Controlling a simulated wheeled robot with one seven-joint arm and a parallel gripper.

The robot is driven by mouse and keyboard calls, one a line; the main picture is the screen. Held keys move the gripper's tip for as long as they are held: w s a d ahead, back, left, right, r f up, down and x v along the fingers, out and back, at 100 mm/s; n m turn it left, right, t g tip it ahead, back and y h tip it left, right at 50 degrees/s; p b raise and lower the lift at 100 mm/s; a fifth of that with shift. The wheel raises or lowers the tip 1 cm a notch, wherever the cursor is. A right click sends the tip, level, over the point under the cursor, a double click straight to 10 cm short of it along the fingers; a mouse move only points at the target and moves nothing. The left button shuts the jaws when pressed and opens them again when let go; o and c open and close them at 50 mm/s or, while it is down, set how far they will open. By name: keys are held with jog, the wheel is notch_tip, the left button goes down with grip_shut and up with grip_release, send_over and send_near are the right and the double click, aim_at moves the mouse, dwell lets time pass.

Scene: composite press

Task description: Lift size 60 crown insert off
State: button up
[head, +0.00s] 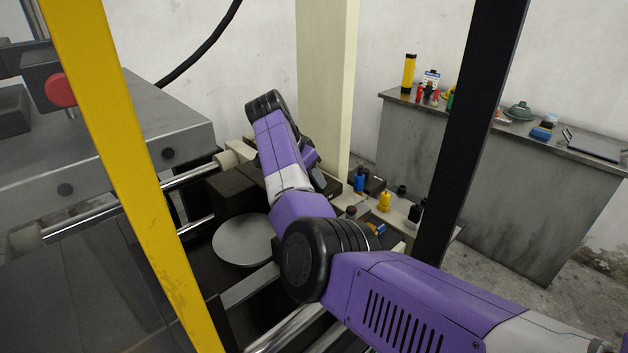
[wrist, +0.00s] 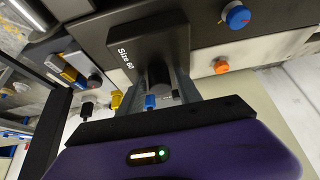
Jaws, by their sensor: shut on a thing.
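The size 60 crown insert (wrist: 135,48) is a dark block with "Size 60" printed in white on its face, in the wrist view. My gripper (wrist: 160,88) is shut on a dark round post at the near edge of this block. The fingers stand on either side of the post and partly cover it. In the head view my purple arm reaches into the press, and its own links largely hide the gripper and what it holds. I cannot tell whether the insert touches the surface under it.
A round grey plate (head: 243,240) lies left of my arm. A yellow post (head: 130,170) and a black post (head: 472,130) frame the opening. A blue knob (wrist: 236,15) and an orange button (wrist: 221,66) are near the insert.

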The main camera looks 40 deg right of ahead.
jog(key=shift+s+d+f, duration=0.1)
jog(key=shift+s+f, duration=0.05)
jog(key=shift+f, duration=0.35)
grip_shut()
jog(key=shift+r+p, duration=0.35)
jog(key=shift+r, duration=0.3)
jog(key=shift+r+p, duration=1.8)
jog(key=shift+r, duration=0.95)
